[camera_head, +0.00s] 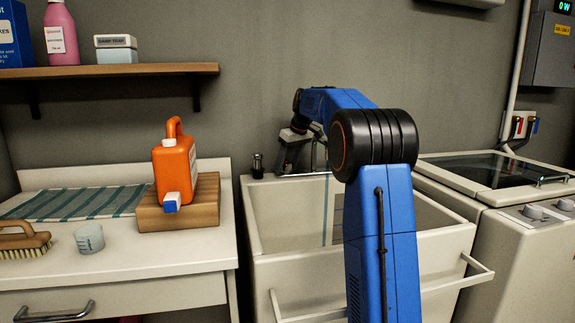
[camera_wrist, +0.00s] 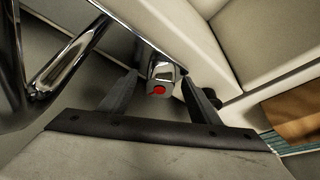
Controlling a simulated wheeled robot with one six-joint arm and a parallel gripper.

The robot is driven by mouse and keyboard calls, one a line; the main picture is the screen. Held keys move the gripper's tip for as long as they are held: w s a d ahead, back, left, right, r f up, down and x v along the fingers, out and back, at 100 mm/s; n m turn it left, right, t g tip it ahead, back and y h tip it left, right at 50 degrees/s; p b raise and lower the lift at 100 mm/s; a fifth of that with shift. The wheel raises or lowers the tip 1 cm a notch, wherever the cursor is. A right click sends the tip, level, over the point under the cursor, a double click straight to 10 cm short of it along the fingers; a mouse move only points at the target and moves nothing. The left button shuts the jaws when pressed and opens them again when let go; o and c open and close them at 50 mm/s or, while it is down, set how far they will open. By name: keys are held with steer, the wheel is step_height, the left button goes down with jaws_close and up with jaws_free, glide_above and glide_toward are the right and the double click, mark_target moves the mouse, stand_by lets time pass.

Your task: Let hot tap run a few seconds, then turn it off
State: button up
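The hot tap (camera_wrist: 161,76), a chrome handle with a red dot on its end, sits between the fingertips of my gripper (camera_wrist: 161,82) in the wrist view. The fingers are apart, one on each side of the handle; I cannot tell whether either touches it. In the head view my gripper (camera_head: 291,152) reaches the back of the white sink (camera_head: 272,205), and my arm hides most of the faucet. A thin pale-blue vertical streak (camera_head: 325,212) shows in the basin and looks like running water. A chrome pipe (camera_wrist: 68,62) crosses the wrist view's left side.
A counter (camera_head: 120,262) on the left holds an orange jug (camera_head: 172,162) on a wooden block (camera_head: 205,208), a brush (camera_head: 24,240), a cup (camera_head: 89,238) and a striped cloth (camera_head: 85,203). A shelf (camera_head: 120,70) hangs above. A washing machine (camera_head: 512,235) stands right of the sink.

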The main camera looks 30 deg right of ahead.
steer(key=shift+r, duration=0.1)
steer(key=v, duration=1.7)
steer(key=shift+s, duration=0.2)
